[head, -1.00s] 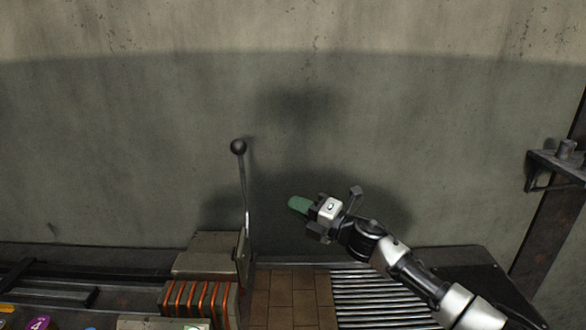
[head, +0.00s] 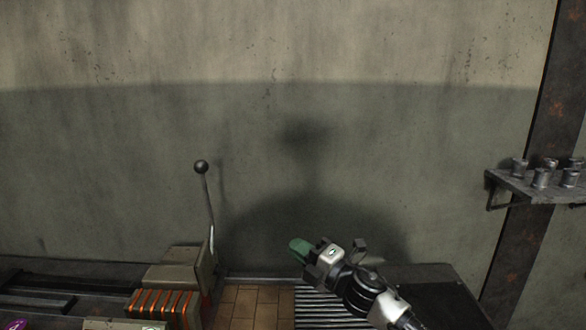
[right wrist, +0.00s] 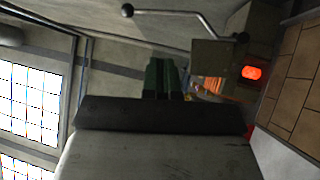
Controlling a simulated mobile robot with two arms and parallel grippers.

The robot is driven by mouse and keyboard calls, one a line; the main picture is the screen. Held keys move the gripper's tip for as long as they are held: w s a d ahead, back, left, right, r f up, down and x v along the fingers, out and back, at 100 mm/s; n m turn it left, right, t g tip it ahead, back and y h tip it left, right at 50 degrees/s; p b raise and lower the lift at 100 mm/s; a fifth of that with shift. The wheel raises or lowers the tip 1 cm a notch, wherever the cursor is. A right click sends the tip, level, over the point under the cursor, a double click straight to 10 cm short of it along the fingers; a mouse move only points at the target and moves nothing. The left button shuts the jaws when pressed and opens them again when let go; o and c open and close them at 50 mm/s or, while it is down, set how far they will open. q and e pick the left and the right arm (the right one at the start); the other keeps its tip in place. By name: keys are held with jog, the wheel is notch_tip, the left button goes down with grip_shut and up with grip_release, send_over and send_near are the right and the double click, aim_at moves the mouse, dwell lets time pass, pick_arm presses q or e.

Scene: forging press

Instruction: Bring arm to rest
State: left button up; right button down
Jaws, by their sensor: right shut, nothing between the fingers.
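My right gripper (head: 299,246) has green fingers and a grey and black body. It is in the lower middle of the head view, raised in front of the wall and above the slatted rack. Its green fingers also show in the right wrist view (right wrist: 161,76), close together with nothing between them. It touches nothing that I can see. My left gripper is in neither view.
A lever with a black ball (head: 201,167) stands on a metal box, left of my right gripper. Orange-striped coils (head: 160,302) sit below it. The right wrist view shows a glowing orange piece (right wrist: 251,72). A wall shelf (head: 536,191) with several metal cups is at right.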

jog(key=s+d+f+m+g+h, duration=0.1)
jog(key=s+d+f+m+h, duration=0.4)
jog(key=s+f+m, duration=0.2)
jog(key=s+d+f+m+g+h, duration=0.2)
jog(key=s+d+f+m+h, duration=0.3)
jog(key=s, duration=0.7)
jog(key=s+d+f+m+g+h, duration=0.1)
jog(key=s+d+f+m+h, duration=0.3)
jog(key=s+f+m, duration=0.5)
jog(key=shift+s+d+f+m+g+h, duration=0.15)
jog(key=shift+s+d+f+m+h, duration=0.2)
jog(key=shift+m, duration=0.5)
jog(key=shift+d+f+m+g+h, duration=0.15)
jog(key=shift+d+m, duration=0.3)
jog(key=shift+m, duration=0.4)
jog(key=s+d+f+m+g, duration=0.1)
jog(key=s+d+g, duration=0.1)
jog(key=s, duration=0.4)
jog(key=s+d+f+m+g, duration=0.1)
jog(key=s+d+g, duration=0.15)
jog(key=s, duration=0.45)
notch_tip(320, 180, down, 26)
jog(key=s+g, duration=0.1)
jog(key=g, duration=0.1)
jog(key=s+d+f, duration=0.2)
jog(key=s+f, duration=1.3)
jog(key=shift+s+d+g+h, duration=0.15)
jog(key=shift+s+g+h, duration=0.15)
jog(key=shift+s+g, duration=0.1)
jog(key=shift+f, duration=0.1)
